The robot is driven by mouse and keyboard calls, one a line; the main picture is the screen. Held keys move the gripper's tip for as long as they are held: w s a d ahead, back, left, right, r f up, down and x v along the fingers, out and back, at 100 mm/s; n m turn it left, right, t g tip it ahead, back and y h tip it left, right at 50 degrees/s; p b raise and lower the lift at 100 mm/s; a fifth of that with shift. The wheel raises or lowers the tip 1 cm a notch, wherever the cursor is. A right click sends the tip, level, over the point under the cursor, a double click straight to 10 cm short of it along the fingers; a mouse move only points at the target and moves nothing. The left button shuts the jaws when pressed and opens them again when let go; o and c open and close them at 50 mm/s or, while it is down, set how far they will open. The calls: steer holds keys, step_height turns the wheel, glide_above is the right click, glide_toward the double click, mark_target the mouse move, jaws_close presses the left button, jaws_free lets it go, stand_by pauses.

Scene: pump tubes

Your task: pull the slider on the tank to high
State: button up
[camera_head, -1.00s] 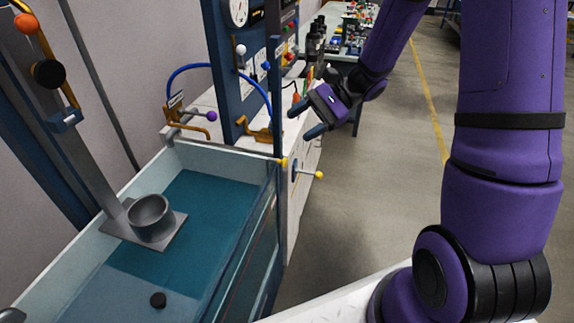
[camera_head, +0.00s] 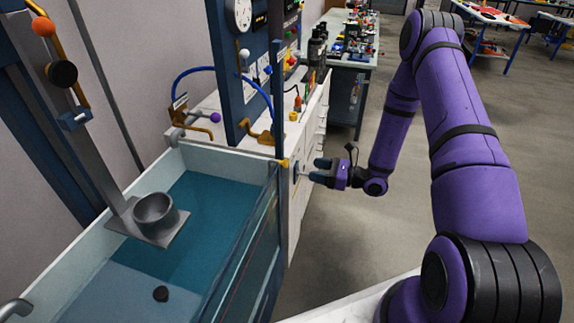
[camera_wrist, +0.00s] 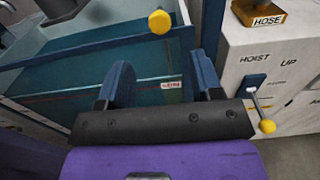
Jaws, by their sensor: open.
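The tank (camera_head: 222,158) stands at left with blue-green water in it. A small red and white label (camera_wrist: 171,85) shows on the tank's glass, too small to read. My gripper (camera_head: 314,171) is open and empty, just right of the tank corner, fingers pointing at it. In the wrist view my gripper (camera_wrist: 160,62) has nothing between its fingers.
A lever with a yellow ball (camera_wrist: 267,126), on a panel marked HOIST UP, is close to the right finger. A HOSE block (camera_wrist: 262,10) sits above it. A blue post stands at the tank corner. The floor (camera_head: 330,245) on the right is clear.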

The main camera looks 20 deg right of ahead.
mark_target(286, 164)
steer(key=x, duration=1)
steer(key=shift+w+a, duration=0.15)
steer(key=shift+a, duration=0.15)
